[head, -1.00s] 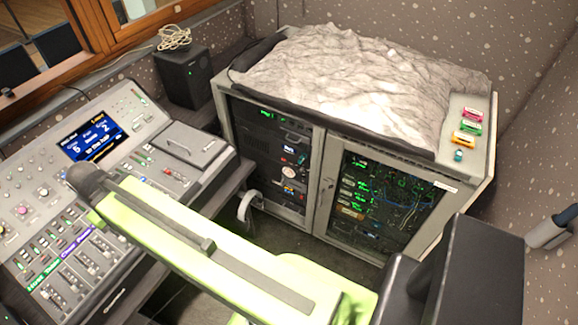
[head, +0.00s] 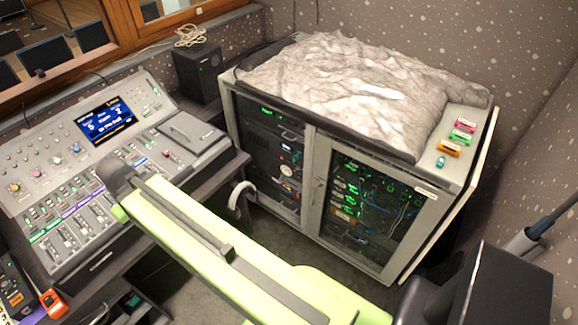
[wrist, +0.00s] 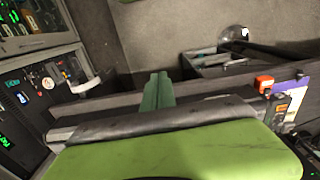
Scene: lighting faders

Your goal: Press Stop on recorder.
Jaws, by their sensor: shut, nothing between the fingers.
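No Stop label can be read in these frames, and I cannot tell for sure which device is the recorder. A dark device with small orange lit parts (head: 14,292) sits at the lower left edge of the head view, partly cut off. A dark unit with an orange label (wrist: 281,108) shows at the right of the wrist view. My gripper (wrist: 158,78) shows as two green fingers, shut and empty, over the dark edge of the desk. It is apart from that unit. In the head view my arm hides the gripper.
The mixing console (head: 60,160) with a blue screen fills the desk at left. An orange-red object (head: 53,303) lies beside the dark device. A rack cabinet (head: 311,180) stands at right, with coloured labelled items on top. Dark floor lies between desk and cabinet.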

